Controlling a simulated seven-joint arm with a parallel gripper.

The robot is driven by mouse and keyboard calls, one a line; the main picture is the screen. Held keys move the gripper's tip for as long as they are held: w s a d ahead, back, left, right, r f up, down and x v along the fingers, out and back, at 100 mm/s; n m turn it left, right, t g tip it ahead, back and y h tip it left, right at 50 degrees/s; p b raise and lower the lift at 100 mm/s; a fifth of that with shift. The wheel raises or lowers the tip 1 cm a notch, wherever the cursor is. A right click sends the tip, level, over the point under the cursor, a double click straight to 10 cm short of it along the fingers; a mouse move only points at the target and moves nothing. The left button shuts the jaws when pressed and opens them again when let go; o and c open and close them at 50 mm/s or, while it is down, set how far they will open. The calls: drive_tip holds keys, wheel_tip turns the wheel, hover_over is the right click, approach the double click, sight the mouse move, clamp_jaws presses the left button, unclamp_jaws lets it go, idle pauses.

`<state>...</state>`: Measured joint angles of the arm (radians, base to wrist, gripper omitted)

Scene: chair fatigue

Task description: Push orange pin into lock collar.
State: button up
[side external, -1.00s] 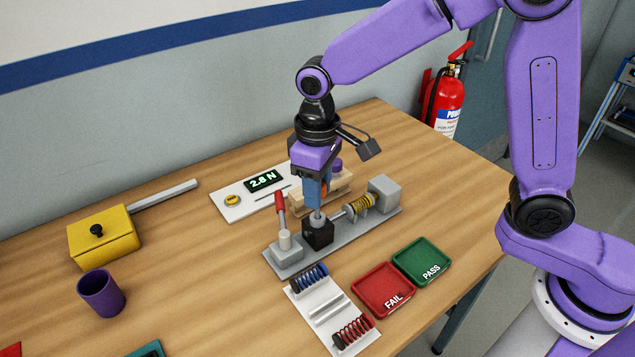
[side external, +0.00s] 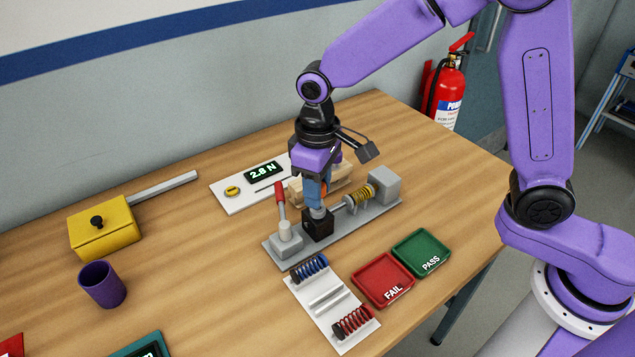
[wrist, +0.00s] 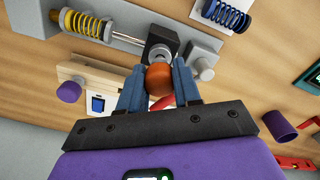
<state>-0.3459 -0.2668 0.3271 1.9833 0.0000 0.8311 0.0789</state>
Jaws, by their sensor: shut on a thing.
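My gripper (side external: 317,203) points down over the black block (side external: 318,229) on the grey test rig (side external: 357,221). Its blue fingers are closed on the round orange head of the pin (wrist: 159,79), which also shows as a sliver of orange in the side view (side external: 324,188). The grey round collar (wrist: 161,53) sits on the black block, right by the orange head in the wrist view. The pin's lower end is hidden, so I cannot tell how deep it sits.
A red-handled lever (side external: 280,194) stands close left of my gripper. A yellow spring (side external: 359,195) on a rod lies to the right. A wooden rack (side external: 342,179) is just behind. Red FAIL (side external: 382,281) and green PASS (side external: 422,252) trays and a spring holder (side external: 328,304) lie in front.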

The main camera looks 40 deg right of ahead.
drive_tip(key=shift+f, duration=0.75)
drive_tip(key=o, duration=1.1)
drive_tip(key=shift+c, duration=0.2)
drive_tip(key=shift+r, duration=0.1)
wheel_tip(320, 180, up, 17)
drive_tip(key=shift+r, duration=0.15)
drive_tip(key=s+d+f+n, duration=0.3)
drive_tip(key=s+d+f, duration=0.3)
drive_tip(key=s+d, duration=0.3)
drive_tip(key=s+d+f+n, duration=0.3)
drive_tip(key=s+d+f, duration=0.2)
drive_tip(key=s+d, duration=0.4)
drive_tip(key=s, duration=0.5)
drive_tip(key=shift+s+d+f, duration=0.25)
drive_tip(key=shift+s+f, duration=0.1)
